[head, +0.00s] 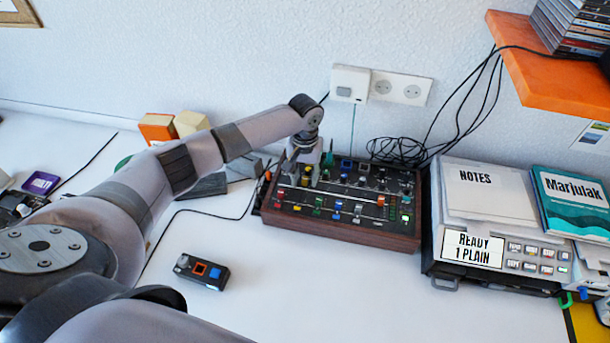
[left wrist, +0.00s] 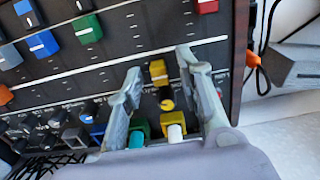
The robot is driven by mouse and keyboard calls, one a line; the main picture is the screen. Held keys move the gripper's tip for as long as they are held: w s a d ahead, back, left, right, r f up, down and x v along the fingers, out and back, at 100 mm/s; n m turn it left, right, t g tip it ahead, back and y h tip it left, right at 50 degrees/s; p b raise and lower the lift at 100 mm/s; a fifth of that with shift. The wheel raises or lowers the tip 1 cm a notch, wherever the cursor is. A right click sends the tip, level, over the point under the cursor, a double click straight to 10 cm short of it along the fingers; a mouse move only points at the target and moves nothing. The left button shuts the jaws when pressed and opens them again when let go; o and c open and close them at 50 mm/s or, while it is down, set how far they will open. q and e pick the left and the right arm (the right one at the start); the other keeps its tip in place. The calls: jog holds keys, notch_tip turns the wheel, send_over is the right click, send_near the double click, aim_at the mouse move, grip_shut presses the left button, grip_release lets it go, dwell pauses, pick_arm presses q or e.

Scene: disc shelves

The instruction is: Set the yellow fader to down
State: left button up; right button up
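The mixer panel (head: 340,235) sits on the white desk against the wall. The yellow fader (left wrist: 158,72) has a yellow cap at the end of its track nearest the yellow knob (left wrist: 167,103). My left gripper (left wrist: 158,62) is over the panel with its two fingers apart, one on each side of the yellow cap. I cannot tell whether either finger touches it. In the head view my left gripper (head: 311,170) points down at the left part of the panel and partly hides the fader area. My right gripper is not in view.
Green (left wrist: 88,28), blue (left wrist: 42,43) and red (left wrist: 207,5) fader caps lie near the yellow one. A small controller (head: 201,272) lies in front on the desk. A device with notes (head: 490,215) stands right of the mixer; an orange shelf (head: 550,85) hangs above.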

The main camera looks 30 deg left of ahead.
pick_arm(q)
jog(key=shift+c, duration=0.5)
grip_shut()
